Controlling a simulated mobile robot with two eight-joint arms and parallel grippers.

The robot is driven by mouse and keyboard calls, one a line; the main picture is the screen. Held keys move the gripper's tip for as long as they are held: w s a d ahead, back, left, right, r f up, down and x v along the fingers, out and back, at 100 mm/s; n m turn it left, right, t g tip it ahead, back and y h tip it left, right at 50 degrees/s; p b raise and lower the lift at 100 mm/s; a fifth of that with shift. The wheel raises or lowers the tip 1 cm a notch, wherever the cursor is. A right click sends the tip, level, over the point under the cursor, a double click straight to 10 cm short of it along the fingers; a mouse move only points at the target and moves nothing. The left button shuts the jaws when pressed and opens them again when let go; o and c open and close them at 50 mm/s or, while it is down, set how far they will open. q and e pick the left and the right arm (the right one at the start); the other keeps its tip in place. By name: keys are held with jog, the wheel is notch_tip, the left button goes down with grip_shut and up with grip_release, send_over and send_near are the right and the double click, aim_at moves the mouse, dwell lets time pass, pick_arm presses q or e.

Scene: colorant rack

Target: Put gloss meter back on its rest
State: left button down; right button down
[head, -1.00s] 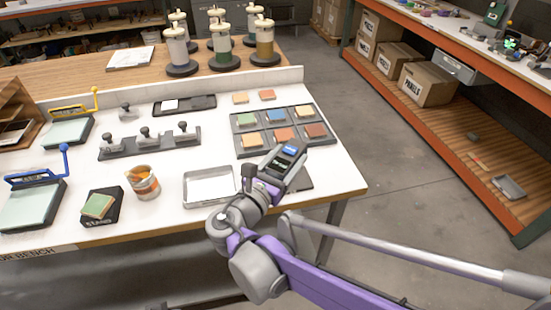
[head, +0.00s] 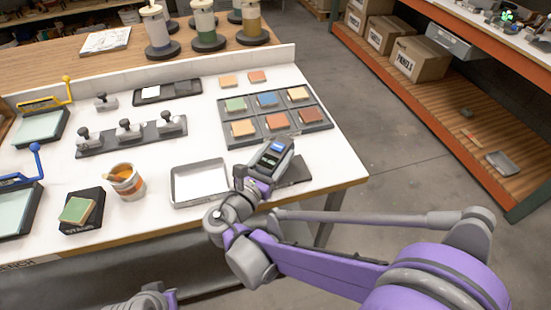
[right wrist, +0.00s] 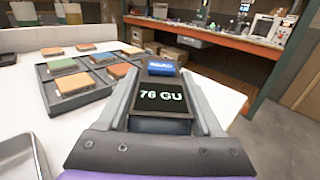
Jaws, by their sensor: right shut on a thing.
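The gloss meter (head: 271,152) is a dark, boxy device with a blue label. Its screen reads "76 GU" in the right wrist view (right wrist: 160,97). My right gripper (head: 268,160) is shut on it, with one finger along each side. The meter is over the right front part of the white bench. A dark flat pad (head: 297,171), which looks like the rest, lies by the bench's front edge, partly hidden behind the meter and gripper. I cannot tell whether the meter touches it.
A dark tray of coloured panels (head: 225,104) lies just behind the meter. A shallow metal tray (head: 200,183) is to its left, with an orange-filled cup (head: 128,182) beyond. The bench's right edge is close by.

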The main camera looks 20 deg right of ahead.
jog(key=shift+f, duration=0.7)
jog(key=shift+f, duration=0.2)
jog(key=shift+c, duration=0.2)
grip_release()
jog(key=shift+r, duration=0.15)
jog(key=shift+s+a+r, duration=0.1)
jog(key=shift+s+a, duration=0.05)
jog(key=v, duration=1.1)
jog(key=shift+s+a+b, duration=0.2)
jog(key=shift+b, duration=0.15)
